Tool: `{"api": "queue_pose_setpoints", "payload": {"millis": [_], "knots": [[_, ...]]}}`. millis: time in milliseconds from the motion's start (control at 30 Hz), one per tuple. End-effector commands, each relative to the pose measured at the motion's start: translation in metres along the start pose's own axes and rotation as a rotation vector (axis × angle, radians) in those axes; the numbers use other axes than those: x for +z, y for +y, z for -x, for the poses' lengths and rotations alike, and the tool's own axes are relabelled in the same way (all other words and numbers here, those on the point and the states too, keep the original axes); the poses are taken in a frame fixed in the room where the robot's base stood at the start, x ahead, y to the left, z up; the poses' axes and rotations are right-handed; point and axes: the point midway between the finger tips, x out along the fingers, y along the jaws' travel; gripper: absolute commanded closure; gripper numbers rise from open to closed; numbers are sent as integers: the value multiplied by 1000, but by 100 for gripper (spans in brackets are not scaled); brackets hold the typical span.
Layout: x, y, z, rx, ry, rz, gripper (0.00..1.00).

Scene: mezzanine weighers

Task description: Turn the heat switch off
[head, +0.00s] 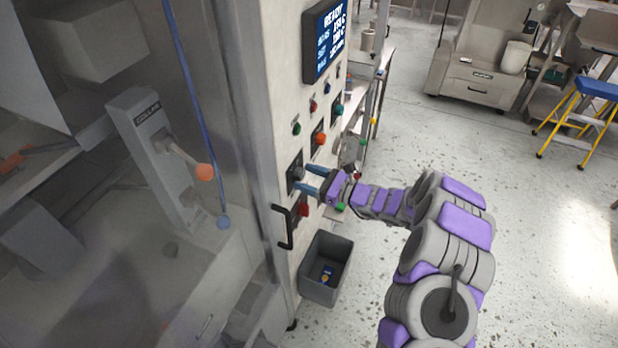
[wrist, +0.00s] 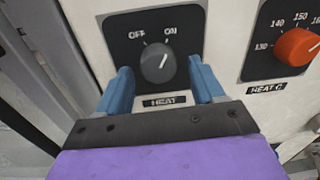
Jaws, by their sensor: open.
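The heat switch (wrist: 157,62) is a dark grey round knob on a black plate, marked OFF at upper left and ON at upper right, with a HEAT label below. Its pale pointer line appears to lean up and right, toward ON. In the head view the switch (head: 296,174) is on the front of the pale panel. My gripper (head: 306,179) is at the panel with its blue fingers open. In the wrist view my gripper (wrist: 159,77) has one finger on each side of the knob. I cannot tell whether either finger touches it.
An orange HEAT C dial (wrist: 297,45) is to the right of the switch. A grey bin (head: 326,268) stands below.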

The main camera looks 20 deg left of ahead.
Motion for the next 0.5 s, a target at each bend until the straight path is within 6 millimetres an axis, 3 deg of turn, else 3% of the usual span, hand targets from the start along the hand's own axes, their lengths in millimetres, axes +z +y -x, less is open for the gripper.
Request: {"api": "queue_pose_setpoints", "payload": {"millis": [100, 500], "knots": [[0, 0, 0, 0, 0, 0, 32], [0, 0, 0, -1, 1, 1, 71]]}}
